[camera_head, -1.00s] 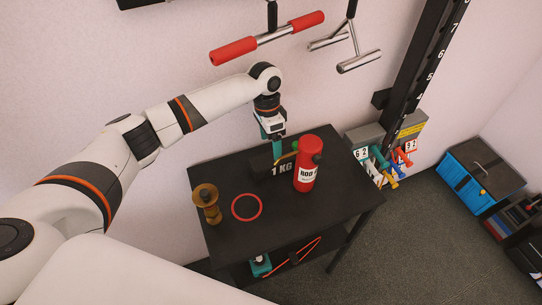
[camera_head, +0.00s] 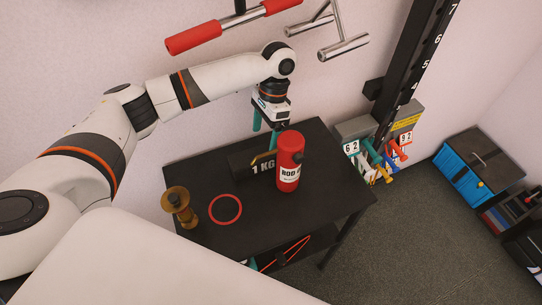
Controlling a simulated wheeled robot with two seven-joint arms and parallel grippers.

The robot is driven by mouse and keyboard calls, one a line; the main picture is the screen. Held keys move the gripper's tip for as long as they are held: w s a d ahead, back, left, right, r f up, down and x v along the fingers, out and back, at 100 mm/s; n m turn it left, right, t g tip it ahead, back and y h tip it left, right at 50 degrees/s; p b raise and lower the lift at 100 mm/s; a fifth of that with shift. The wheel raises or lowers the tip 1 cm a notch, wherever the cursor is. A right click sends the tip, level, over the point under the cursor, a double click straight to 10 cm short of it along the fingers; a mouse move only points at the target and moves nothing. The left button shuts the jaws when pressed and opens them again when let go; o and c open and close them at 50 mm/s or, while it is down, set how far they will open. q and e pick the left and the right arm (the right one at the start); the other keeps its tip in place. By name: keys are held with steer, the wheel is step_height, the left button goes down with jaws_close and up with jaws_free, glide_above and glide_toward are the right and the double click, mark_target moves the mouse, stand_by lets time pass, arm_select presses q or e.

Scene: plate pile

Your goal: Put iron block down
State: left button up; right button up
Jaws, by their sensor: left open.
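The iron block (camera_head: 240,167), dark and marked "1 KG", sits on the black table (camera_head: 212,262) near its back edge. A brass-coloured handle shows at its top. My left gripper (camera_head: 265,127), with teal fingers, is open and empty just above and behind the block. Its fingers point down and are apart, and their lower ends are partly hidden.
A red cylinder (camera_head: 290,172) labelled "ROD" stands close to the right of the block. A red ring (camera_head: 225,209) lies in front, and a brass spool (camera_head: 177,208) stands at the left. The table's right part is clear. Handlebars hang on the wall above.

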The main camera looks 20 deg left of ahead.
mark_target(260, 152)
arm_select(q)
steer(key=shift+s+f, duration=0.1)
steer(key=shift+f, duration=0.35)
steer(key=x, duration=0.1)
steer(key=p+x, duration=0.1)
steer(key=x, duration=0.3)
steer(key=shift+s+a+f, duration=0.15)
steer(key=shift+a, duration=0.2)
steer(key=shift+s+f, duration=0.1)
steer(key=shift+f, duration=0.3)
arm_select(e)
steer(key=shift+s+a+r, duration=0.1)
steer(key=shift+a+r, duration=0.45)
steer(key=shift+r, duration=0.25)
arm_select(q)
steer(key=c, duration=0.9)
steer(key=shift+r, duration=0.1)
jaws_close()
arm_select(e)
steer(key=shift+d, duration=0.35)
